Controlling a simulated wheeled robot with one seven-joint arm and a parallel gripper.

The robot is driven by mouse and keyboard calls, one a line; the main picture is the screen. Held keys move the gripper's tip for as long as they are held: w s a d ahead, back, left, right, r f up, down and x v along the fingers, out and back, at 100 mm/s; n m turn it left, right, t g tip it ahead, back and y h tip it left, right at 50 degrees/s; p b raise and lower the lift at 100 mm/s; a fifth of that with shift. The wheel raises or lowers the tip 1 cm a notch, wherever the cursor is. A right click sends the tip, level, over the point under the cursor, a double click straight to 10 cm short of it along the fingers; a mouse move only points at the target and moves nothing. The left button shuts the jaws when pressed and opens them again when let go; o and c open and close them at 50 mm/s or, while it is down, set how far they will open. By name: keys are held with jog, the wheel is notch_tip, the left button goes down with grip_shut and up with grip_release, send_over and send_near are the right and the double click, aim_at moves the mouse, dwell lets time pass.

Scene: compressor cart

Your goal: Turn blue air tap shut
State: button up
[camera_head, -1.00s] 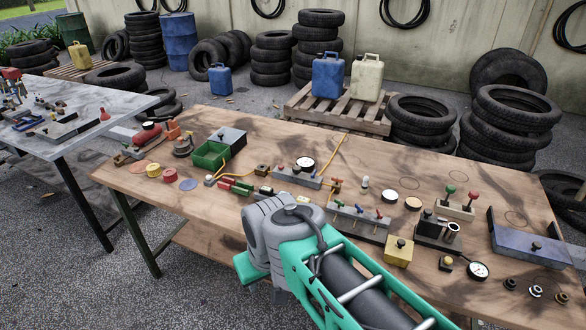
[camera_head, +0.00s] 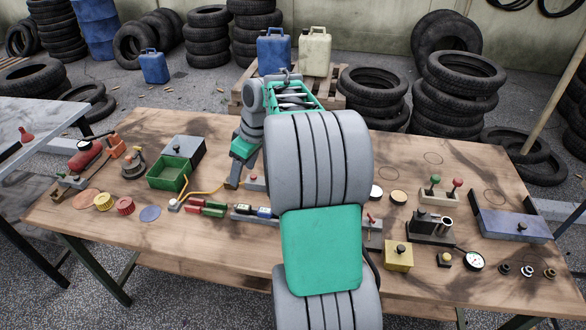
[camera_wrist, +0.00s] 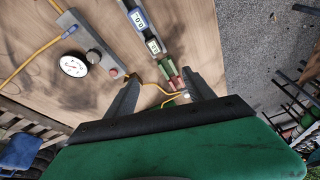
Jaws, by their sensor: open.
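In the head view my gripper (camera_head: 232,180) points down, left of the tap block, near the yellow hose.
The table's front strip (camera_head: 180,235) is clear.

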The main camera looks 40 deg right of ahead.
jog(key=s+d+f+n+y+p, duration=0.1)
jog(key=d+f+n, duration=0.15)
jog(key=d, duration=0.75)
jog(key=s+d+f+n+p, duration=0.15)
jog(key=d+f, duration=0.25)
jog(key=d, duration=0.6)
jog(key=shift+m+t, duration=0.3)
jog(key=shift+m, duration=0.2)
jog(key=x, duration=0.7)
jog(key=shift+f, duration=0.2)
jog(key=shift+c, duration=0.3)
grip_shut()
